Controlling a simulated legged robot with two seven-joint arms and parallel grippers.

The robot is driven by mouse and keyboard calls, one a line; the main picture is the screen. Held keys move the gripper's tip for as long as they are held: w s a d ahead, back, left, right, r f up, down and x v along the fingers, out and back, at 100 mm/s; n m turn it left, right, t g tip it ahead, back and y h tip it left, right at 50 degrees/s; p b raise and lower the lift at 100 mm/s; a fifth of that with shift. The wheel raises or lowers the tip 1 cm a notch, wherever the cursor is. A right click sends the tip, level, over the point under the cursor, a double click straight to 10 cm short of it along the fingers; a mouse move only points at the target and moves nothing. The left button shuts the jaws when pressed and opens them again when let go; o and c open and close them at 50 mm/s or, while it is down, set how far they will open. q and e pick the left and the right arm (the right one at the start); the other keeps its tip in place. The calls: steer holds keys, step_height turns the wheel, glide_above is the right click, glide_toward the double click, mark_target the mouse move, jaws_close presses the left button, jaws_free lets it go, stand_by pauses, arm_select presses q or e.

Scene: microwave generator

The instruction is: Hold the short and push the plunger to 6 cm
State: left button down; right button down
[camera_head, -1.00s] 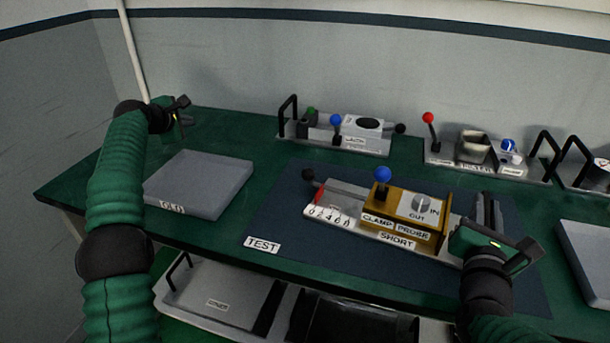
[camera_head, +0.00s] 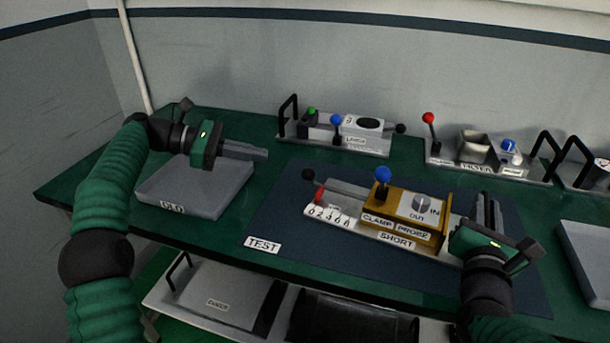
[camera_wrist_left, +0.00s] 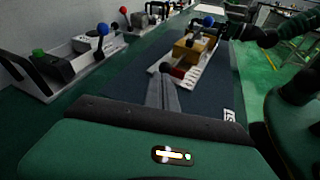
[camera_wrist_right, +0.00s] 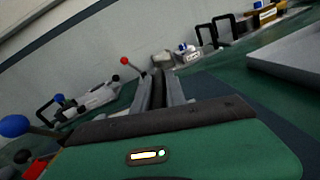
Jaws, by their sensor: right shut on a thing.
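My right gripper (camera_head: 488,208) is shut on the black handle at the unit's right end; the handle shows between the fingers in the right wrist view (camera_wrist_right: 157,92). My left gripper (camera_head: 262,153) is empty, fingers together, above the OLD pad, pointing toward the plunger knob (camera_wrist_left: 165,67) and apart from it.
The grey OLD pad (camera_head: 168,200) lies at the left. A grey pad (camera_head: 588,260) lies at the right edge. The dark mat (camera_head: 280,215) is clear left of the unit.

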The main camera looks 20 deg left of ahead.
arm_select(q)
steer(key=d+f, duration=0.1)
steer(key=d, duration=0.1)
steer(key=w+d+f, duration=0.1)
steer(key=d+f, duration=0.1)
steer(key=w+d+f, duration=0.1)
steer(key=d, duration=0.1)
steer(key=shift+w+d+f, duration=0.15)
steer(key=shift+w+d, duration=0.1)
arm_select(e)
steer(key=shift+f, duration=0.35)
arm_select(q)
steer(key=shift+w+d+f, duration=0.1)
steer(key=shift+d+f, duration=0.2)
steer(key=shift+d, duration=0.1)
arm_select(e)
steer(key=shift+r, duration=0.1)
arm_select(q)
steer(key=shift+r, duration=0.1)
arm_select(e)
steer(key=shift+r, duration=0.1)
stand_by(0.8)
